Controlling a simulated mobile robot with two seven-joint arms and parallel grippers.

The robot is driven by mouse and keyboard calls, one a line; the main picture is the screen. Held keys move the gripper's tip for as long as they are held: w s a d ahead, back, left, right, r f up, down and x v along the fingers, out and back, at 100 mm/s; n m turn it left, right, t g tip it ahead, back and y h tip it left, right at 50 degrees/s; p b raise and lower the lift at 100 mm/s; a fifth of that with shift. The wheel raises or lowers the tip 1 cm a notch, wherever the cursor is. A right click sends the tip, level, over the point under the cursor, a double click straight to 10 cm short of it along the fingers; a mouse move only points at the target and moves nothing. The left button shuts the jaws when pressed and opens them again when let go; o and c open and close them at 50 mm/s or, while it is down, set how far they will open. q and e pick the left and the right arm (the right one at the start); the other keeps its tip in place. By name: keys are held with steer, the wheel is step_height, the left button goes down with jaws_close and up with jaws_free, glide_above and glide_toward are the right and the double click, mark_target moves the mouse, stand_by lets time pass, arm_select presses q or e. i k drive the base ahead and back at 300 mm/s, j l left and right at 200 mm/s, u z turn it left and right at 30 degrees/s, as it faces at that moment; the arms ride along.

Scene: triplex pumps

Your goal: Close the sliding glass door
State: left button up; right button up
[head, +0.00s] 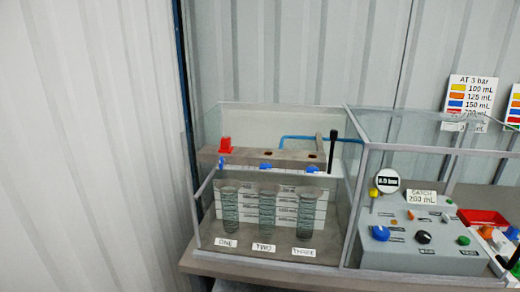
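A glass enclosure with pale grey frame edges (347,222) stands on a brown bench. A black upright bar (332,150), which looks like a door handle, stands near the right side of its left compartment, just left of the middle post. The clear pane of the sliding glass door is hard to make out, and I cannot tell exactly where its edges lie. The right compartment's front shows no clear pane or handle. Neither of my grippers can be made out in the head view.
Several graduated cylinders (267,212) labelled ONE, TWO and THREE stand in the left compartment below a brown manifold (250,158) with a red knob (225,144). A grey control panel (415,242), gauge (387,180) and red tray (483,217) are at right. A corrugated wall (85,150) is at left.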

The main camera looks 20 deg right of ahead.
mark_target(515, 259)
steer(key=z, duration=1.95)
